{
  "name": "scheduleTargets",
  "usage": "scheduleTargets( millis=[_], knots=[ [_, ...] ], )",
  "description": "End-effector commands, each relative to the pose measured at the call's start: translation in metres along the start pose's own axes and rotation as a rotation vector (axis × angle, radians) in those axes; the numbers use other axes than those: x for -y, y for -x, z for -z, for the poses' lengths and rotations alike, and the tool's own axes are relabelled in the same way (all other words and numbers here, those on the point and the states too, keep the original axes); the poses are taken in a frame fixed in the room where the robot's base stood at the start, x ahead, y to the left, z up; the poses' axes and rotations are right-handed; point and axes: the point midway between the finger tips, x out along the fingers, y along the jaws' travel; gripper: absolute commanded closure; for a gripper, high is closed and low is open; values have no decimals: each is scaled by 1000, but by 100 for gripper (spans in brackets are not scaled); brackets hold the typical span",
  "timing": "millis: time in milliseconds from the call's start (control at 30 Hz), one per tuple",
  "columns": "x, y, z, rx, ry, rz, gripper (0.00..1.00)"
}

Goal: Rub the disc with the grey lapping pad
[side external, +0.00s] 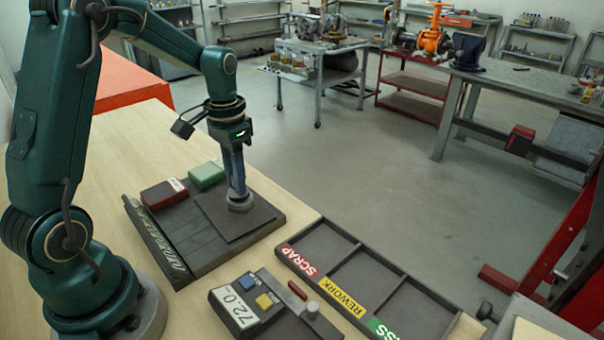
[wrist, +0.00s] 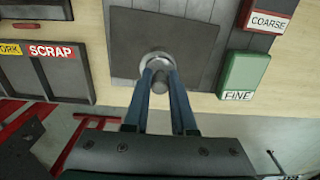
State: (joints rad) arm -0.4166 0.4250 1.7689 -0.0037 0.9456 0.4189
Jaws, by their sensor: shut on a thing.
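My gripper (side external: 237,190) points straight down, its blue fingers shut on the short grey knob of a round metal disc (side external: 240,206). In the wrist view my gripper (wrist: 160,82) closes around this knob, and the disc's pale rim (wrist: 157,57) shows behind it. The disc appears to sit flat on a dark grey square sheet (side external: 220,226), which seems to be the grey lapping pad, near its right edge in the side view. The sheet also shows in the wrist view (wrist: 200,35). The disc's underside is hidden.
The sheet lies on a dark tray (side external: 185,248). A red COARSE block (side external: 163,194) and a green FINE block (side external: 206,175) stand behind it. In front are a box reading 72.0 (side external: 243,302) and a bin (side external: 350,273) marked SCRAP and REWORK, its visible compartments empty.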

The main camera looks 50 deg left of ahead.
Motion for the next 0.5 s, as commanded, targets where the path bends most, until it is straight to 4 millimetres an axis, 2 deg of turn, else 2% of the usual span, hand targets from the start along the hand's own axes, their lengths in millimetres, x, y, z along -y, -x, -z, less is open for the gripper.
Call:
scheduleTargets(
  millis=[300,500],
  knots=[
    [27,0,1,0,1,0,100],
    [5,0,0,2,-5,-1,100]
  ],
)
